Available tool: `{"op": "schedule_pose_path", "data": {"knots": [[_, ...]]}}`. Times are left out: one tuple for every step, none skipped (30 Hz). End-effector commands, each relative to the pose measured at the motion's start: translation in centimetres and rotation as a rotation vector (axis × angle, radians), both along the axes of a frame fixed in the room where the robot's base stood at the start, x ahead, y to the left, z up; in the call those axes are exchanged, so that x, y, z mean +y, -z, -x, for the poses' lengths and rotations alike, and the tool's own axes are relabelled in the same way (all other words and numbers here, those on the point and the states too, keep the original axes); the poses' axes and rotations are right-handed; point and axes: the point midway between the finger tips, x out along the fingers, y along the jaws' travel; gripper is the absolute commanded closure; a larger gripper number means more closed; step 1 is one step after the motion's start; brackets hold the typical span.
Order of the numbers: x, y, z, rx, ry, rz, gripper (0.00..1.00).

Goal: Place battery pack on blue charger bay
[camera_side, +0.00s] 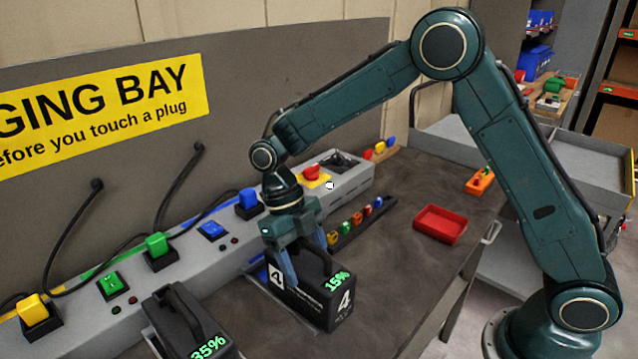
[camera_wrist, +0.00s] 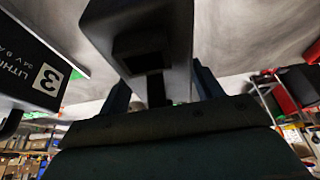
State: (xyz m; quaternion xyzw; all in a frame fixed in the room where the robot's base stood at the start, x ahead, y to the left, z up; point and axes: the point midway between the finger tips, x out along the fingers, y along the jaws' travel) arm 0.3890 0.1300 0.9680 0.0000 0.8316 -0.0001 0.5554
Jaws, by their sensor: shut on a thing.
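The black battery pack (camera_side: 312,292) numbered 4 has a green 15% readout and stands upright in front of the grey charger strip. My gripper (camera_side: 304,258) comes down from above and is shut on it near its top. In the wrist view the dark pack (camera_wrist: 140,45) fills the space between the fingers. A blue patch (camera_side: 259,273) shows at the pack's left side, and the pack hides the surface beyond it. I cannot tell whether the pack touches the surface. The strip carries a blue socket (camera_side: 213,230) and a blue plug (camera_side: 247,200).
Another black pack (camera_side: 178,322), reading 35%, stands to the left; its number 3 shows in the wrist view (camera_wrist: 38,72). Green (camera_side: 158,246) and yellow (camera_side: 36,311) plugs sit on the strip. A red tray (camera_side: 440,225) and a rack of coloured pieces (camera_side: 356,220) lie right.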

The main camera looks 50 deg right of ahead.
Motion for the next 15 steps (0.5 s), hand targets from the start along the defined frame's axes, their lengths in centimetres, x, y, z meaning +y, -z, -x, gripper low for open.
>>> {"op": "schedule_pose_path", "data": {"knots": [[0.01,-0.05,-0.04,-0.002,-0.001,0.000,1.00],[0.01,0.01,-0.04,-0.002,-0.001,0.000,1.00],[0.01,0.08,-0.04,-0.002,-0.001,0.000,1.00],[0.00,0.22,0.02,0.001,0.000,0.000,0.29],[0.00,0.22,0.02,0.001,0.000,0.000,0.23],[0.00,0.22,0.02,0.001,0.000,0.000,0.15],[0.00,0.22,0.02,0.001,0.000,0.000,0.13],[0.00,0.22,0.03,0.001,0.000,0.000,0.13],[0.00,0.21,0.02,0.001,0.000,0.000,0.13],[0.00,0.21,0.02,0.001,0.000,0.000,0.13],[0.00,0.21,0.02,0.001,0.000,0.000,0.13],[0.00,0.21,0.02,0.001,0.000,0.000,0.13],[0.00,0.20,0.02,0.001,0.000,0.000,0.13],[0.00,0.20,0.02,0.001,0.000,0.000,0.13],[0.00,0.18,0.02,0.001,0.000,0.000,0.13]]}}
